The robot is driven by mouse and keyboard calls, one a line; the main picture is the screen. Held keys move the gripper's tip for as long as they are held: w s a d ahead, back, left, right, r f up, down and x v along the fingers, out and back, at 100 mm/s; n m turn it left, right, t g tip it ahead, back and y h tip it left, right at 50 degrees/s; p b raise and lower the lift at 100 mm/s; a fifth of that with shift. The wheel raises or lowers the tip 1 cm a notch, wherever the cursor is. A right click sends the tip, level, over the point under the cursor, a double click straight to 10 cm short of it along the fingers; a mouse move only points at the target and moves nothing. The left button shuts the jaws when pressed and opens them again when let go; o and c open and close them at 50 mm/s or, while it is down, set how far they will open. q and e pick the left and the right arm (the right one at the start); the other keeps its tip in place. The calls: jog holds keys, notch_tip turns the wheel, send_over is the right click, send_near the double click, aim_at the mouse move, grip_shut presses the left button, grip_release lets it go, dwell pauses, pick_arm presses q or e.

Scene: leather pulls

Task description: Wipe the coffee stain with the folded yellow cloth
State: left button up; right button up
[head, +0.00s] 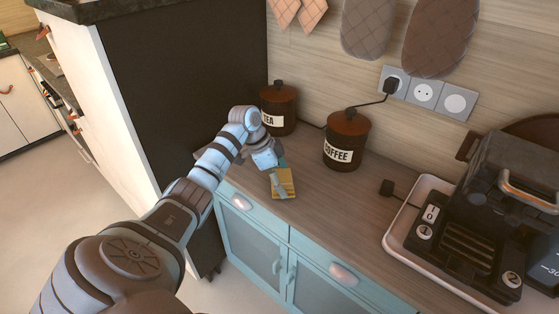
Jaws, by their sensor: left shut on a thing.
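The folded yellow cloth (285,189) is on the wooden counter near its front edge, below the tea and coffee canisters. My left gripper (277,184) reaches down from the left and is shut on the yellow cloth. The gripper covers part of the cloth. I cannot make out the coffee stain; it may be hidden or too faint here. My right gripper is not in view.
A tea canister (279,110) and a coffee canister (346,142) stand behind the cloth. A white tray (399,232) with a black appliance (468,240) is at the right. A dark tall cabinet side (180,90) bounds the left. Counter right of the cloth is clear.

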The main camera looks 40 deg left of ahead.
aim_at(289, 184)
pick_arm(q)
jog(key=shift+d, duration=0.9)
jog(key=shift+w+d, duration=0.1)
jog(key=shift+d, duration=0.7)
jog(key=shift+d+f, duration=0.1)
jog(key=shift+d, duration=0.15)
jog(key=shift+a+r+b, duration=0.2)
jog(key=shift+a+b, duration=0.2)
jog(key=shift+b, duration=0.1)
jog(key=shift+a+f, duration=0.1)
jog(key=shift+a, duration=1.4)
jog(key=shift+a+r+p, duration=0.2)
jog(key=shift+r+p, duration=0.1)
jog(key=shift+p, duration=0.2)
notch_tip(289, 184, up, 3)
jog(key=shift+f+p, duration=0.1)
jog(key=shift+p, duration=1.1)
notch_tip(289, 184, up, 5)
jog(key=p, duration=0.5)
jog(key=shift+p, duration=0.3)
jog(key=shift+f, duration=0.1)
